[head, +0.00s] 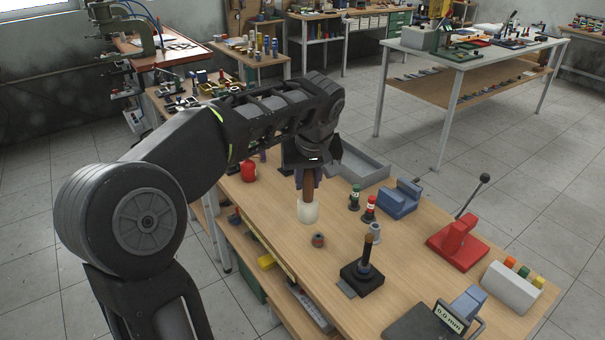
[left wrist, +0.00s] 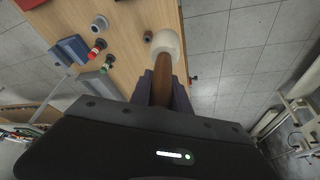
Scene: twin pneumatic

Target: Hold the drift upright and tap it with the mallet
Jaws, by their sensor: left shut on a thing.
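My left gripper (head: 308,174) points down over the left part of the workbench and is shut on the brown handle of the mallet. The mallet's pale white head (head: 308,212) hangs below the fingers, close to the bench top; I cannot tell if it touches. In the left wrist view the mallet's handle (left wrist: 163,76) runs between the fingers to the white head. A dark rod with a brown upper part, which looks like the drift (head: 367,252), stands upright in a black block (head: 362,280), right of and nearer than the mallet. My right gripper is not in view.
A small grey-red ring (head: 318,240) lies between mallet and block. Red (head: 369,208) and green (head: 354,198) bottles, a blue block (head: 400,199), a grey tray (head: 362,164) and a red lever press (head: 458,240) stand around.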

